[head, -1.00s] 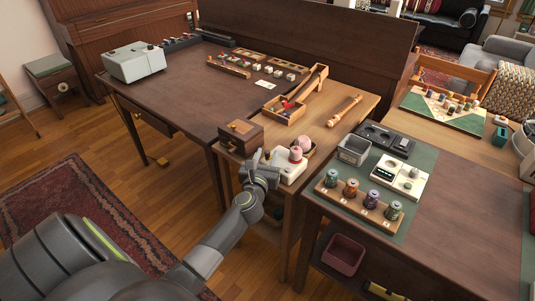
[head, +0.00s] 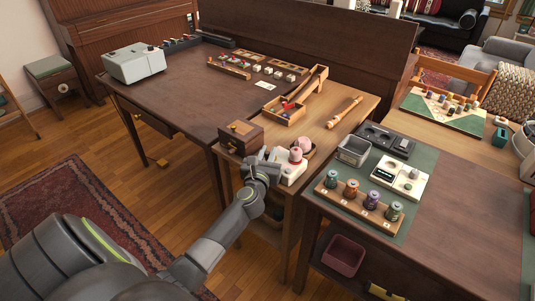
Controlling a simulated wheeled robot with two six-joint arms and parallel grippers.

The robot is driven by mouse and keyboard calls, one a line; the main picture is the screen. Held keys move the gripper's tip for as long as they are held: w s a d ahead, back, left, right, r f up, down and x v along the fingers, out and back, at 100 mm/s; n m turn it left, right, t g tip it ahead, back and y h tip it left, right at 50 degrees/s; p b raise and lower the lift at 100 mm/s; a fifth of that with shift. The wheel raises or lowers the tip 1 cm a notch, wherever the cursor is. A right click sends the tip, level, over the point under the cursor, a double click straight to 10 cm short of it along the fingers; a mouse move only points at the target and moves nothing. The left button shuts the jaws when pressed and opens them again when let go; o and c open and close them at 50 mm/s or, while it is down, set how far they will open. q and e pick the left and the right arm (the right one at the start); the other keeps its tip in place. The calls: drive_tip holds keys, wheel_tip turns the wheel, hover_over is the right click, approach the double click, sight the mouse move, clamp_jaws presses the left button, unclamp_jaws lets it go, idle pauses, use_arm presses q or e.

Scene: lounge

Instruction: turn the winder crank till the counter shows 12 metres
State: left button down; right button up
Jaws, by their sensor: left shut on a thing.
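The winder (head: 291,173) is a small white unit with a pink spool (head: 296,155) on top, on the light wooden table. My left gripper (head: 264,160) is at the winder's left side, shut. The crank is hidden behind the gripper's fingers, and the jaws appear to be closed on it. I cannot read a counter on the winder from this view. My right gripper is not in view.
A brown wooden box (head: 241,137) stands close behind and left of my left gripper. At right, a spool rack (head: 347,201) and a white device (head: 400,176) stand on a green mat.

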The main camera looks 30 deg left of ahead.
use_arm(q)
drive_tip(key=m+h, duration=0.1)
drive_tip(key=h+p, duration=0.1)
drive_tip(key=shift+a+m+t+h, duration=0.25)
drive_tip(key=shift+m+t+h, duration=0.05)
drive_tip(key=shift+m+h, duration=0.1)
drive_tip(key=shift+w+a+m+h, duration=0.1)
drive_tip(key=shift+m+h, duration=0.3)
drive_tip(key=shift+h, duration=0.2)
drive_tip(key=shift+w+a+m+h, duration=0.1)
drive_tip(key=shift+m+h, duration=0.3)
drive_tip(key=shift+h, duration=0.2)
drive_tip(key=shift+f+m+h, duration=0.1)
drive_tip(key=shift+m+h, duration=0.3)
drive_tip(key=shift+h, duration=0.3)
drive_tip(key=m+h+b, duration=0.1)
drive_tip(key=h, duration=0.1)
drive_tip(key=m+h+b, duration=0.2)
drive_tip(key=shift+w+a+f+h, duration=0.15)
drive_tip(key=shift+w+h, duration=0.15)
drive_tip(key=shift+w, duration=0.05)
drive_tip(key=shift+m+h+b, duration=0.3)
drive_tip(key=shift+h+b, duration=0.1)
drive_tip(key=shift+g+h+b, duration=0.3)
drive_tip(key=shift+g, duration=0.1)
drive_tip(key=shift+w+m+h+b, duration=0.1)
drive_tip(key=shift+m+h+b, duration=0.3)
drive_tip(key=shift+m+h, duration=0.1)
